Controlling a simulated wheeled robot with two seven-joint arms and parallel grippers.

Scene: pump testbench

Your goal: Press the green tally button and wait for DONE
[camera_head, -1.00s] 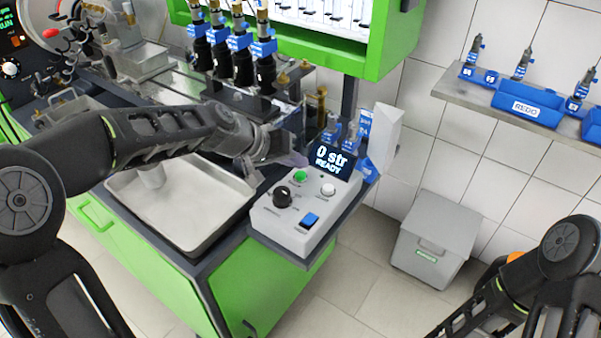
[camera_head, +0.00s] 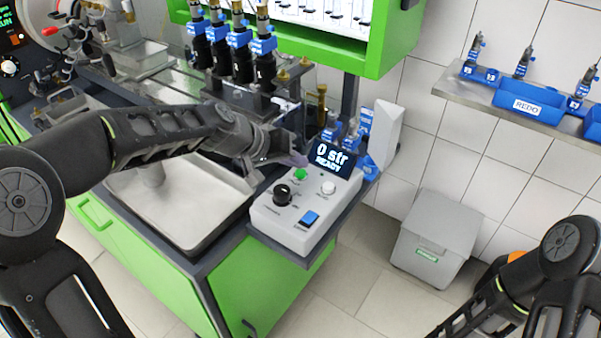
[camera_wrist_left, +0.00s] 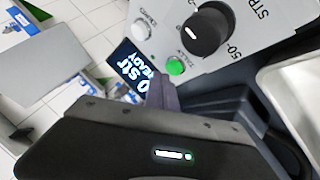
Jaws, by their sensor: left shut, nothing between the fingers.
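The green tally button (camera_head: 301,174) sits on the sloped top of a grey control box (camera_head: 262,219). It also shows in the left wrist view (camera_wrist_left: 176,66). The box's display (camera_head: 334,160) reads "0 str READY". My left gripper (camera_head: 298,159) is shut and empty, its fingertips just behind the green button. In the left wrist view the shut fingertips (camera_wrist_left: 162,84) are close beside the button; I cannot tell whether they touch it. My right arm shows at the lower right, but its gripper fingers are not in view.
On the box are a black knob (camera_head: 282,195), a white button (camera_head: 328,188) and a blue switch (camera_head: 310,218). A metal tray (camera_head: 190,240) lies left of the box. Several injectors stand behind. A grey bin (camera_head: 436,238) stands on the floor at right.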

